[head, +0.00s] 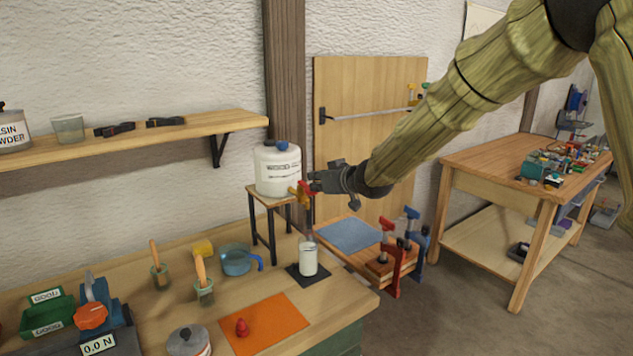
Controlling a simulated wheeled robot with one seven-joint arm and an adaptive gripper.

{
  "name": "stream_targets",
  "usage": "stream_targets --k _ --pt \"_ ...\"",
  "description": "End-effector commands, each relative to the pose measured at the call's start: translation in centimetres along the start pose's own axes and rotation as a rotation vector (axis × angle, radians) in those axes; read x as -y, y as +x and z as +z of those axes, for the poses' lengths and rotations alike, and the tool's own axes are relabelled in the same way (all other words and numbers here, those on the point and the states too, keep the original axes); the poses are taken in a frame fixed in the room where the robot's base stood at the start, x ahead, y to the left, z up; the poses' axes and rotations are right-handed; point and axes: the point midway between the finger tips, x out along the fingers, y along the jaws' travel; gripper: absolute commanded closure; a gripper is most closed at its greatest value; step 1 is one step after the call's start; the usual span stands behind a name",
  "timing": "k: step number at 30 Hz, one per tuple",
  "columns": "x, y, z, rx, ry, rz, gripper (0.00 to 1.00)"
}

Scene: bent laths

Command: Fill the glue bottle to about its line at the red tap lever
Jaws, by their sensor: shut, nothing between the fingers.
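The white glue drum (278,168) stands on a small raised stand at the back of the bench. Its brass tap has a red lever (305,192) on the drum's lower right side. My gripper (317,182) is shut and empty, its tips close against or touching the lever; contact cannot be told. The glue bottle (308,262) stands upright on a dark pad below the tap. It looks whitish over its height. Its fill line is too small to make out, and whether glue is running is unclear.
An orange mat (265,322) with a red cap (242,327) lies at the bench front. A blue jug (236,260), glue brushes in pots and a lidded pot (188,341) stand left of the bottle. Red and blue clamps (388,255) stand to the right.

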Motion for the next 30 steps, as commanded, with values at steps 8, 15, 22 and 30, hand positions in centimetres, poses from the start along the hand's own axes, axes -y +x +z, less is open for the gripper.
stream_targets --k 8,15,22,30 --pt "0.0 0.0 0.0 0.001 0.0 0.0 1.0" --pt "0.0 -0.4 -0.9 0.0 0.001 0.0 1.0" --pt "-0.2 -1.5 -2.9 -0.001 0.002 0.001 1.0" --pt "-0.3 -3.5 -4.0 -0.002 0.001 0.002 1.0"
